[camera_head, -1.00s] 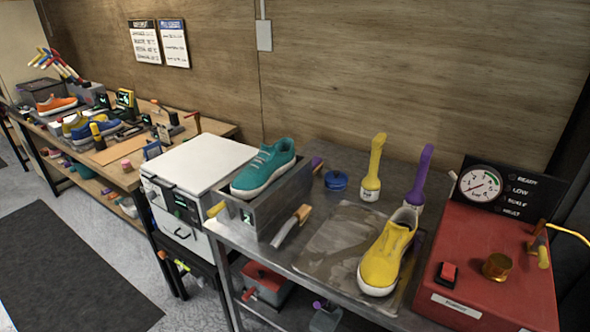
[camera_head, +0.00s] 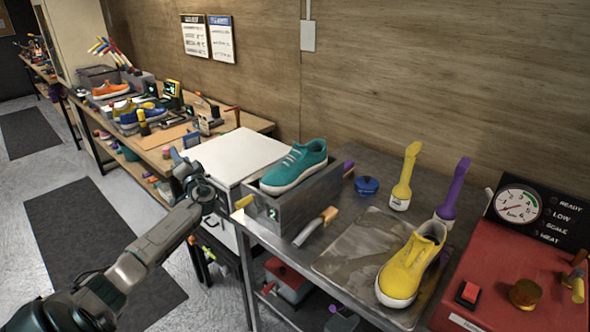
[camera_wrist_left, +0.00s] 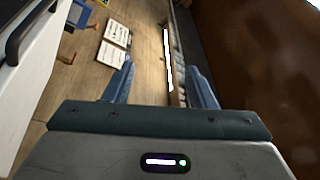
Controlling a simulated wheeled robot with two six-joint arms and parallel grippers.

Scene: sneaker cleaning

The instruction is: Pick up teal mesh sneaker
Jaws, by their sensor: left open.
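The teal mesh sneaker (camera_head: 297,167) with a white sole rests on top of a grey metal box marked 2 (camera_head: 290,213), at the left end of the metal table, toe toward the left front. My left gripper (camera_head: 180,160) is raised in front of the white cabinet, left of the sneaker and apart from it. In the left wrist view its two fingers (camera_wrist_left: 160,78) are spread with nothing between them. The sneaker is not in the left wrist view. My right gripper is not in view.
A yellow sneaker (camera_head: 408,264) stands on a tray (camera_head: 345,250) on the metal table. A brush (camera_head: 316,227) lies before the metal box. A blue pot (camera_head: 367,186), yellow and purple brushes and a red gauge machine (camera_head: 500,285) stand further right. The white cabinet top (camera_head: 222,152) is clear.

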